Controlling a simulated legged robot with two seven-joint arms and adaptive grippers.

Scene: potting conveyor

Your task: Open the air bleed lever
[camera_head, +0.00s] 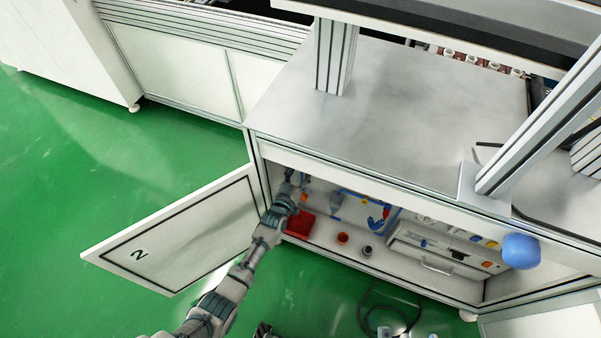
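My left arm reaches from the bottom of the view into the open cabinet (350,168). My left gripper (290,187) is inside its left end, close to small fittings on the back wall. It is too small and too covered by the arm to tell whether its fingers are open or touching anything. A small orange part (304,197) shows just right of it. Blue piping (379,222) with a red part runs further right. I cannot pick out the air bleed lever for certain; it may be hidden behind my gripper. My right gripper is not identifiable in view.
The cabinet door marked 2 (180,232) stands open on the left. A red bin (299,224), an orange cup (342,238) and a dark cup (367,250) stand on the cabinet floor. A drawer unit (440,250) is to the right. A blue rounded object (520,251) is at the right.

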